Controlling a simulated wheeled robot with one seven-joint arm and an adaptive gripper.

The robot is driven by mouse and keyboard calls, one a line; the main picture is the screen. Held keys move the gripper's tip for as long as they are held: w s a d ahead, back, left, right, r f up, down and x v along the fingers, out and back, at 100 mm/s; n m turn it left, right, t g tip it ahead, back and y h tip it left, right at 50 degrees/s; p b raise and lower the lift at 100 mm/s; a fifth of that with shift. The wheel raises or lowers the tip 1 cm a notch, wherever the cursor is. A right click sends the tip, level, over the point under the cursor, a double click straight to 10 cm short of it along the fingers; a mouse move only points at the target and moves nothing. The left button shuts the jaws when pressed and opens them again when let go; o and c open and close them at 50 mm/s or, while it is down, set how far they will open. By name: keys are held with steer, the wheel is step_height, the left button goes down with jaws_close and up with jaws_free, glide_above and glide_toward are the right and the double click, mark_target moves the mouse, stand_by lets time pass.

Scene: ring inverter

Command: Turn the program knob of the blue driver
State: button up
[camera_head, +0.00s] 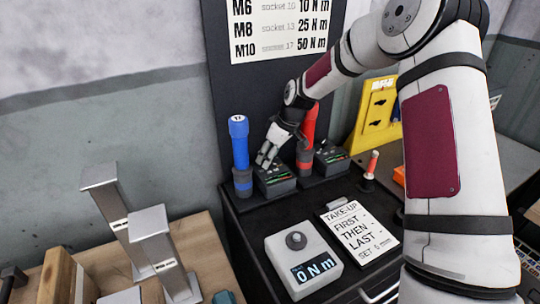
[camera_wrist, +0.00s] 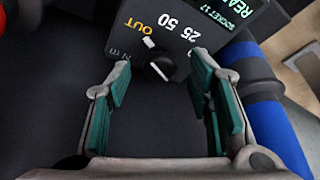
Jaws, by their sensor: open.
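The blue driver (camera_head: 239,145) stands upright in the head view, at the left of the dark bench. Its blue body also shows at the right of the wrist view (camera_wrist: 268,110). Its dark control box (camera_head: 274,180) is beside it. In the wrist view the box (camera_wrist: 190,14) shows a lit green display and the marks OUT, 25 and 50. The black program knob (camera_wrist: 160,67) has a white mark. My gripper (camera_wrist: 160,64) is open, with one teal-padded finger on each side of the knob and visible gaps. In the head view my gripper (camera_head: 266,157) hides the knob.
A red driver (camera_head: 308,125) and its control box (camera_head: 331,160) stand close to the right. A torque tester (camera_head: 302,262) reading 0 N m and a take-up card (camera_head: 360,232) lie in front. A yellow holder (camera_head: 377,118) stands behind. Metal posts (camera_head: 158,245) stand at left.

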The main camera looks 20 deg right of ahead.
steer(key=v, duration=1.2)
steer(key=shift+f, duration=0.1)
steer(key=s+a+r+m+h, duration=0.15)
steer(key=s+r, duration=0.35)
steer(key=s, duration=0.6)
steer(key=s+a+r+m+h, duration=0.1)
steer(key=s+r+m+h, duration=0.15)
steer(key=s+r, duration=0.55)
steer(key=s+f+m+t+y, duration=0.1)
steer(key=s+f+m, duration=0.2)
steer(key=s, duration=1.6)
steer(key=shift+m, duration=0.6)
